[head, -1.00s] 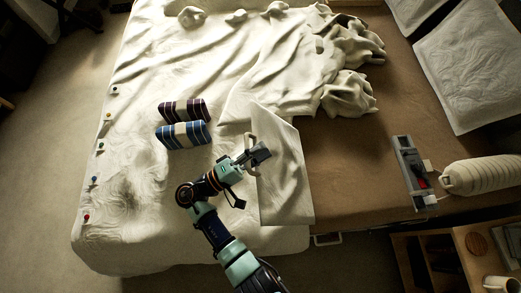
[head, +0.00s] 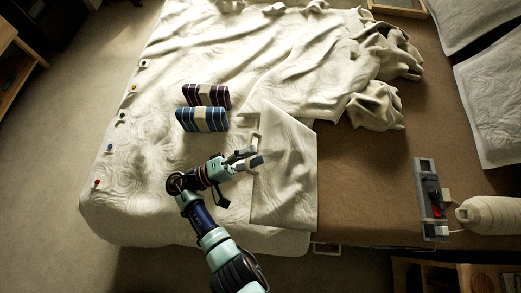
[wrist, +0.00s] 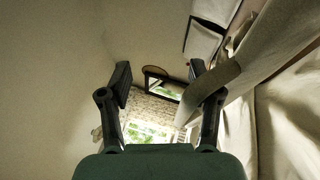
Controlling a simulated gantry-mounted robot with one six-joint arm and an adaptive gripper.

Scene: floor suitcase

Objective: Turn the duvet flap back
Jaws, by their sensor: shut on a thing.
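The cream duvet (head: 150,190) covers the left and middle of the bed. Its folded-back flap (head: 285,190) is a pale, roughly four-sided panel near the front edge, lying at the brown sheet. My gripper (head: 254,156) is at the flap's left edge. In the wrist view, my gripper (wrist: 160,85) has its two dark fingers some way apart, with a pale strip of the flap (wrist: 208,92) running at the right finger and between them. My gripper is shut on this strip; the exact contact is partly hidden.
Several coloured pins line the left edge. The brown sheet (head: 355,190) beside the flap is bare.

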